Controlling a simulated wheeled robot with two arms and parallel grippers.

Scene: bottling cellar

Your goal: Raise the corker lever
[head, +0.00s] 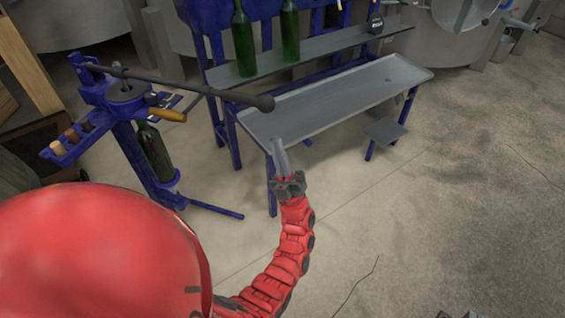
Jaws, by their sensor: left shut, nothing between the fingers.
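The corker lever (190,87) is a long dark bar on the blue corker (115,98) at the left. A green bottle (153,152) stands upright in the corker. My left gripper (279,148) is shut and empty, pointing up. In the picture it is below the lever's knob, apart from it, and in front of the grey tray's near left corner. My right gripper is not in view.
A blue bench with a grey tray (345,95) and a shelf (315,46) stands behind; two green bottles (243,45) (290,35) stand on the shelf. A small wooden-handled tool (168,114) and corks (72,136) are at the corker.

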